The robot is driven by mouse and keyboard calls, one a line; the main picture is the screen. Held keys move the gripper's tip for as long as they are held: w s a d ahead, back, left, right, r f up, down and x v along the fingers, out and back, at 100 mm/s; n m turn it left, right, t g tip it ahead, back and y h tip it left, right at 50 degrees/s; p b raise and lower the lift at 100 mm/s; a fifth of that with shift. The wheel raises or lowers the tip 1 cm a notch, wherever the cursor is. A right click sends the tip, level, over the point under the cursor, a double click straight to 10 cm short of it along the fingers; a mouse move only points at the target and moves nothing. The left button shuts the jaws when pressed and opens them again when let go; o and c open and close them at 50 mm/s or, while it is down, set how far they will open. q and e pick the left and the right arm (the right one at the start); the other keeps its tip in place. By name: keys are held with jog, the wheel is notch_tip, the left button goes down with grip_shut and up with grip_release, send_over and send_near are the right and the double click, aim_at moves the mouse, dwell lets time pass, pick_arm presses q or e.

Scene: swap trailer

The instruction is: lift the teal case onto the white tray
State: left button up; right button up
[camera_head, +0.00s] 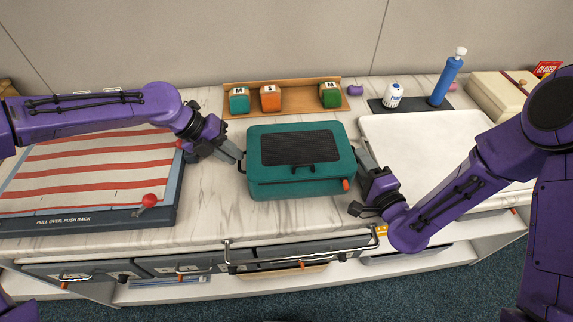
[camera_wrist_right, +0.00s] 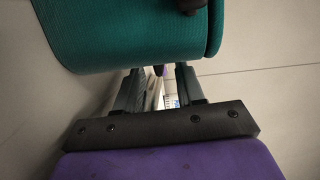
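The teal case (camera_head: 270,180), with a dark ribbed panel on its lid, sits upright on the marble counter in the middle of the head view. It also fills the top of the right wrist view (camera_wrist_right: 130,40). The white tray (camera_head: 415,135) lies to its right, its top bare where visible. My left gripper (camera_head: 238,154) is at the case's left end by a side handle; its finger gap is hidden. My right gripper (camera_head: 364,158) is at the right end. In the right wrist view its fingers (camera_wrist_right: 159,88) stand apart, with no clear grip between them.
A red-and-white striped board (camera_head: 95,170) lies left. A wooden rack (camera_head: 285,104) with several lettered blocks stands behind the case. A white jar (camera_head: 393,95) and blue bottle (camera_head: 446,82) stand behind the tray. A cream box (camera_head: 497,97) is at the back right. Drawers with rails run along the front.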

jog(key=shift+w+a, duration=0.2)
jog(key=shift+w, duration=0.35)
grip_shut()
jog(key=shift+r, duration=0.1)
dwell(1.2)
